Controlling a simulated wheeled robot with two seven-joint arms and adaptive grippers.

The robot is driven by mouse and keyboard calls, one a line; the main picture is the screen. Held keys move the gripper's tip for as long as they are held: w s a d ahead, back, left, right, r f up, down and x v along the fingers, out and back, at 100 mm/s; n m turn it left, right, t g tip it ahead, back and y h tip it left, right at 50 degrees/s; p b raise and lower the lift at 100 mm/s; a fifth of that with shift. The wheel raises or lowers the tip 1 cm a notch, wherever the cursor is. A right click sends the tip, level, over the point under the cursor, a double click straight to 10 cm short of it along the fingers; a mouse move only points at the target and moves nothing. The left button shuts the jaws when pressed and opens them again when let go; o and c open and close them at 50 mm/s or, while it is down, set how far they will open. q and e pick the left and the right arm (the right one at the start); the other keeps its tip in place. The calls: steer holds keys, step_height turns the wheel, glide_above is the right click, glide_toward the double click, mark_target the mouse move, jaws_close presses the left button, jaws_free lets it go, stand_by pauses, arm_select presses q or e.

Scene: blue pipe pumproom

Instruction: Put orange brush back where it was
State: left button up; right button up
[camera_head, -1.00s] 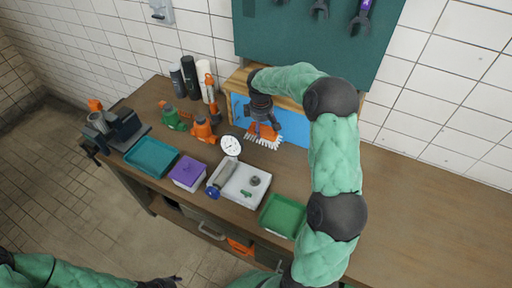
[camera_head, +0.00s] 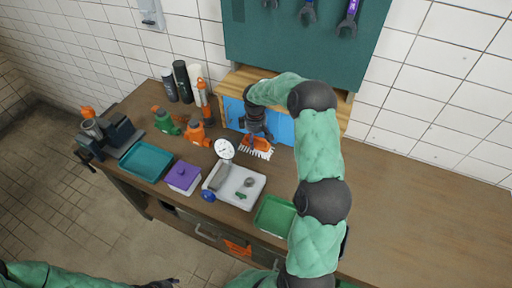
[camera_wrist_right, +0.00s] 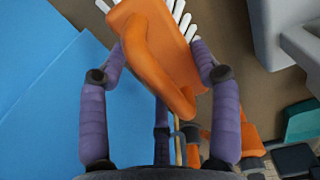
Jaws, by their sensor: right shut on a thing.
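The orange brush (camera_head: 258,144) with white bristles is in my right gripper (camera_head: 256,132), just in front of the blue-fronted wooden shelf box on the workbench. In the right wrist view the fingers (camera_wrist_right: 158,85) are closed around the orange brush (camera_wrist_right: 155,45), with its bristles pointing away from the palm. Whether the bristles touch the bench top I cannot tell. My left gripper (camera_head: 160,284) shows only in part at the bottom edge, away from the bench, and its jaws are unclear.
The wooden box (camera_head: 285,125) with blue front stands against the wall. In front are a white tray (camera_head: 245,178) with parts, a pressure gauge (camera_head: 224,148), a green tray (camera_head: 274,214), a purple-lidded box (camera_head: 183,177) and a teal tray (camera_head: 145,161). The bench's right side is clear.

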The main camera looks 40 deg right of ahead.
mark_target(256, 147)
steer(key=shift+f, duration=2.5)
steer(key=o, duration=1.3)
steer(key=shift+f, duration=0.15)
steer(key=shift+o, duration=0.2)
step_height(256, 147, up, 12)
steer(key=shift+a+r+p, duration=0.15)
steer(key=shift+r+p, duration=0.05)
steer(key=shift+p, duration=0.15)
